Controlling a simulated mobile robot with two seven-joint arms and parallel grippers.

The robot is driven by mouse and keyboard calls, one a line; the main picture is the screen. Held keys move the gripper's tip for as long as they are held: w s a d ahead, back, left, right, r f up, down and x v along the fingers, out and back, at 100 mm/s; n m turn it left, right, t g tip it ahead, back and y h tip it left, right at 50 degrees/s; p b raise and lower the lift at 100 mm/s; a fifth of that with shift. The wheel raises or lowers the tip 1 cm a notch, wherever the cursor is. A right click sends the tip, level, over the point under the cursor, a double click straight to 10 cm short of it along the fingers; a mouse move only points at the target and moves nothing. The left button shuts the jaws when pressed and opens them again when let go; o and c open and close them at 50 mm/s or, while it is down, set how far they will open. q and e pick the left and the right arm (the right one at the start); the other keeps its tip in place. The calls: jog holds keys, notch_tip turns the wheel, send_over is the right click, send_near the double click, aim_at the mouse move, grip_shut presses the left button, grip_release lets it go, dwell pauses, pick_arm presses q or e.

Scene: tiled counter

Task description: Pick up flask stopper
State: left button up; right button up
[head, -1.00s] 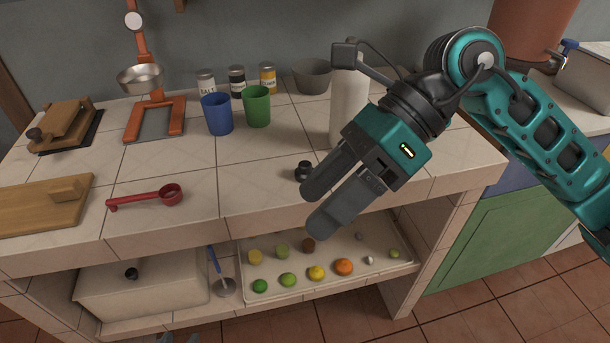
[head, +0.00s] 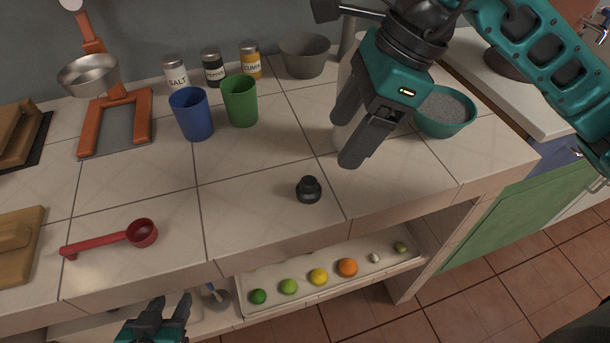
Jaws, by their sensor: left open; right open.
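The flask stopper (head: 309,189), small and black with a knob on top, stands on the tiled counter near its front edge in the head view. My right gripper (head: 345,140) is open and empty, above the counter, up and to the right of the stopper and apart from it. A white flask (head: 346,88) stands behind my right gripper and is mostly hidden by it. My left gripper (head: 165,305) is open at the bottom of the view, in front of the counter and well to the lower left of the stopper.
A red measuring scoop (head: 128,236), a blue cup (head: 191,114) and a green cup (head: 240,101) stand left of the stopper. A teal bowl (head: 462,122) is at right. The counter around the stopper is clear. A lower tray (head: 330,285) holds several fruits.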

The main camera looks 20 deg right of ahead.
send_over(312, 180)
jog(key=s+d, duration=0.1)
jog(key=d, duration=0.2)
jog(key=f, duration=0.4)
jog(key=shift+a+f, duration=0.2)
jog(key=shift+f, duration=0.05)
jog(key=shift+a+x, duration=0.2)
jog(key=shift+x, duration=2.8)
jog(key=shift+w+r, duration=0.1)
jog(key=shift+w, duration=0.1)
jog(key=shift+c, duration=0.2)
jog(key=c, duration=1.1)
